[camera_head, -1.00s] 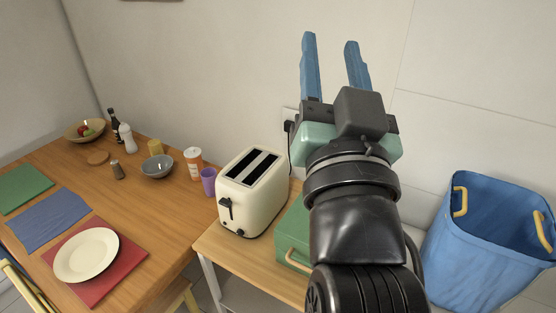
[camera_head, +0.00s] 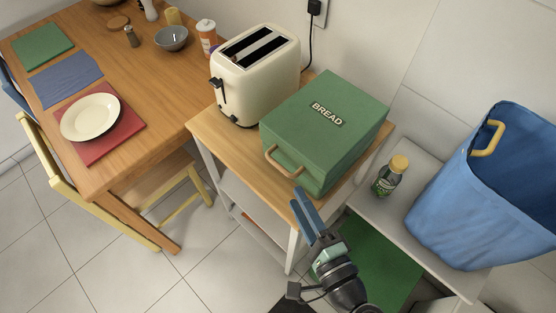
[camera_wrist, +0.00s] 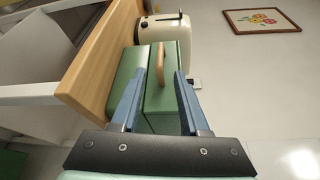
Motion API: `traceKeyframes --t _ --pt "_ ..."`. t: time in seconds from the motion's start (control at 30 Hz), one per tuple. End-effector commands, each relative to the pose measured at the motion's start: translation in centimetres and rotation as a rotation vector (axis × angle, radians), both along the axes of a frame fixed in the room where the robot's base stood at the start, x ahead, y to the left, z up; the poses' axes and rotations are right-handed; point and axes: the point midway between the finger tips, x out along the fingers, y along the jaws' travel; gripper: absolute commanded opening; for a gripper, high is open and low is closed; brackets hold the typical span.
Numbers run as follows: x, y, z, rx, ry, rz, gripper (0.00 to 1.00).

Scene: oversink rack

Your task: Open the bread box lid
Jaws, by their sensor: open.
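The green bread box (camera_head: 318,124) stands on a small wooden-topped cart. Its lid carries the word BREAD and is shut. A tan handle (camera_head: 284,162) sits on its front face. My gripper (camera_head: 304,209) is open and empty, just in front of and below the box in the head view. In the wrist view, the handle (camera_wrist: 160,62) and the bread box (camera_wrist: 160,100) lie between and beyond my two blue fingers (camera_wrist: 155,92). The fingers appear apart from the handle, though the exact gap cannot be told.
A cream toaster (camera_head: 255,75) stands close to the box's left. A blue bin (camera_head: 460,200) and a bottle with a yellow cap (camera_head: 389,178) are at the right. The dining table (camera_head: 160,85) is at the left.

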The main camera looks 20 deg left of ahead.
Motion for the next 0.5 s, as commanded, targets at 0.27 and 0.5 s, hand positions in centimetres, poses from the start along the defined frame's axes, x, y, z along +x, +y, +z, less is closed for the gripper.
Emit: traceKeyframes --t 0.27,0.5 --pt "4.1 4.5 -0.3 -0.002 -0.003 0.003 0.45" --pt "6.3 7.0 -0.7 -0.002 -0.002 0.002 0.45"
